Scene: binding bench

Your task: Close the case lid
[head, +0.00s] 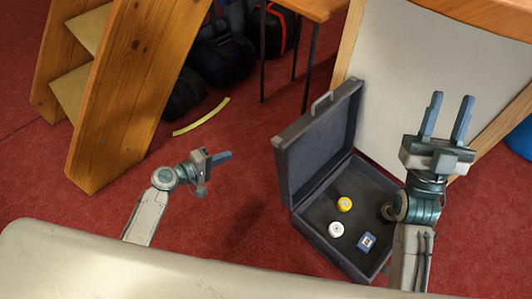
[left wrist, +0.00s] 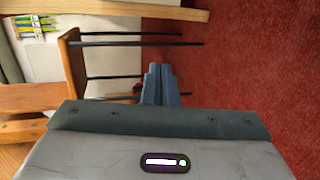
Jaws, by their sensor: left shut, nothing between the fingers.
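The dark grey case (head: 372,191) stands open at the right of the head view. Its lid (head: 318,146) is raised roughly upright on the left side, with a handle at its top edge. My right gripper (head: 446,118) is open, fingers up, at the case's right; my right arm hides part of the case.
A wooden step unit (head: 135,90) stands at the left, with dark bags (head: 222,58) behind it. A yellow strip (head: 202,117) lies on the red carpet. A pale panel (head: 410,70) stands behind the case. Carpet between my left gripper and the lid is clear.

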